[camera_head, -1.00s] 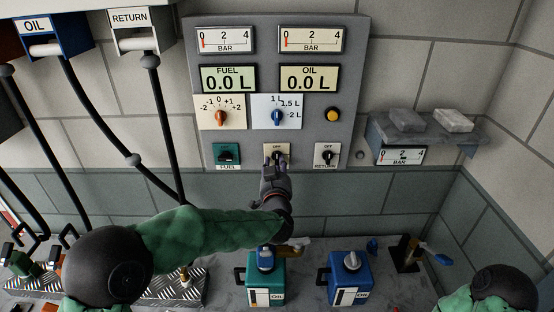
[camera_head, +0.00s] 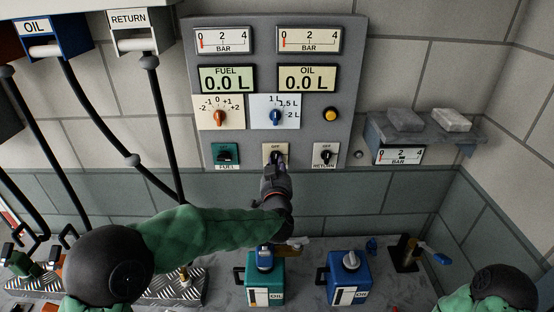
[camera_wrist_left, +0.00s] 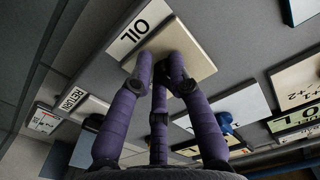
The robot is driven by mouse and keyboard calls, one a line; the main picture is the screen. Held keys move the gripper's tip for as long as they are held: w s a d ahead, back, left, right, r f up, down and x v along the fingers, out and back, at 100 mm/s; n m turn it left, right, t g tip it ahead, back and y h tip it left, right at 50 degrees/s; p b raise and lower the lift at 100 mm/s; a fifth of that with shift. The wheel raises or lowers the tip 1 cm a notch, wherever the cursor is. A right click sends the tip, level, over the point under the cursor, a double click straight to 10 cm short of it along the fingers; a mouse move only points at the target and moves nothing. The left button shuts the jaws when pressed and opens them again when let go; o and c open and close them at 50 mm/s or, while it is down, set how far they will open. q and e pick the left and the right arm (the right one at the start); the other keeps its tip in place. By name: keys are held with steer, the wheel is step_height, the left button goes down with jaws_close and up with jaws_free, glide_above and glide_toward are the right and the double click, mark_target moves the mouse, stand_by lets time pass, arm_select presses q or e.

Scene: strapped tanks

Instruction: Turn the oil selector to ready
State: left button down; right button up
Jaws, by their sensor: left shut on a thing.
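The oil selector (camera_head: 268,149) is a cream plate in the middle of the panel's bottom row, with an "OFF" mark showing at its top. In the left wrist view its plate (camera_wrist_left: 201,62) carries an "OIL" label. My left gripper (camera_head: 276,164) reaches it from below, and its purple fingers (camera_wrist_left: 163,72) are closed together at the plate, shut on the selector's knob. The knob is mostly hidden behind the fingers, so its pointing direction cannot be told. My right gripper is out of view.
A fuel selector (camera_head: 226,153) sits left of the oil selector and a return selector (camera_head: 325,155) right, both close by. Dials (camera_head: 275,116) and displays are above. A green can (camera_head: 265,282) and blue can (camera_head: 348,280) stand on the bench below.

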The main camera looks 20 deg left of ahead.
arm_select(q)
steer(key=shift+a+f, duration=0.15)
steer(key=shift+a, duration=0.15)
steer(key=shift+s+a+m+p, duration=0.1)
steer(key=shift+a+m+p, duration=0.15)
steer(key=shift+m+p, duration=1.3)
steer(key=shift+n, duration=0.25)
steer(key=m+p, duration=0.2)
steer(key=p, duration=0.1)
steer(key=shift+a+r+m, duration=0.2)
steer(key=shift+r+m, duration=0.05)
steer(key=shift+m, duration=0.15)
